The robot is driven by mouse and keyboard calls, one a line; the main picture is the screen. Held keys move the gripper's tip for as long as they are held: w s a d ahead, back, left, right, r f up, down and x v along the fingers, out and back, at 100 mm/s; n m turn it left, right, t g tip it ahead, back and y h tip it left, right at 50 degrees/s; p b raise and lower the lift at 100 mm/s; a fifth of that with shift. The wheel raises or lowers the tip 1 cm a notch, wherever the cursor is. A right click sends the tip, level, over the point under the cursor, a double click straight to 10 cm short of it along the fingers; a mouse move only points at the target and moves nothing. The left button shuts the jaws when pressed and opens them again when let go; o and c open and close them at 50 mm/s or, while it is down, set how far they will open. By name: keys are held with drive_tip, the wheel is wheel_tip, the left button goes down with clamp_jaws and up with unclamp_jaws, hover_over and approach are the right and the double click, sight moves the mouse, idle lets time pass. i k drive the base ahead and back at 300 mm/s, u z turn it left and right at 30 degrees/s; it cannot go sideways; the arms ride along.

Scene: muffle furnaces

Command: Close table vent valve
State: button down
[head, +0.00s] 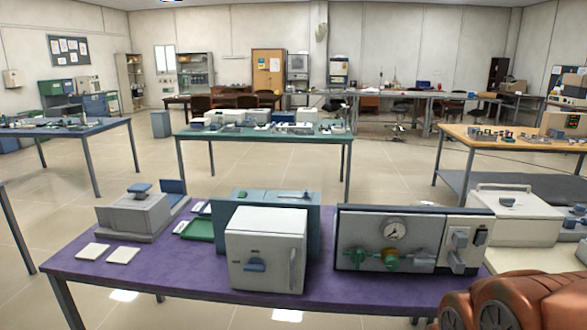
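A grey panel box (412,241) with a dark frame stands on the right part of the purple-topped table (190,276). It carries a round white gauge (396,230). Below the gauge are a green valve handle (354,257) at the left and a green valve knob (389,258) with a brass-coloured body. A grey fitting (419,260) sits to their right. I cannot tell which of these is the vent valve, or whether it is open or shut. An orange-brown link of my arm shows at the bottom right. My gripper is not in view.
A white muffle furnace (266,248) with its door shut stands left of the panel. A grey device (134,215) and two white tiles (123,255) are further left. A white box (515,215) stands at the right. Tiled floor lies open behind the table.

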sight(423, 259)
drive_tip(key=z, duration=1.15)
drive_tip(key=k, duration=0.65)
drive_tip(key=u, duration=1.15)
drive_tip(key=i, duration=0.5)
drive_tip(key=z, duration=0.05)
